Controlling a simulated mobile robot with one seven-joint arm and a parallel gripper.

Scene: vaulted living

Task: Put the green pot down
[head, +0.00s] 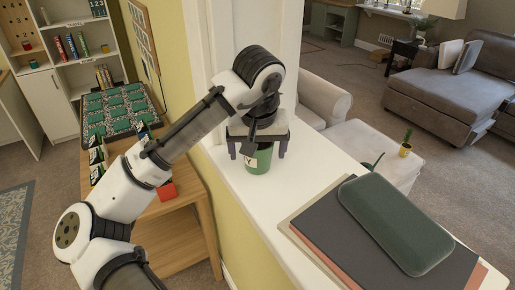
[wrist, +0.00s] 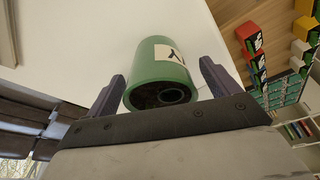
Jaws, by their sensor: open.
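The green pot (head: 261,163) with a pale label bearing a dark mark stands upright on the white ledge (head: 233,187), below my gripper (head: 258,150). In the wrist view the pot (wrist: 158,75) shows its open rim with a dark inside and a round ring in it. My gripper (wrist: 161,70) is open, with one finger on each side of the pot. A gap shows beside the finger on the right; on the left the finger is close to the pot, and I cannot tell if they touch. My gripper hides the pot's top in the head view.
A dark green case (head: 395,225) lies on a stack of folders or books (head: 335,245) on the near right of the ledge. A small potted cactus (head: 405,146) and a green watering can (head: 372,163) are beyond. A wooden table (head: 180,222) stands lower left.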

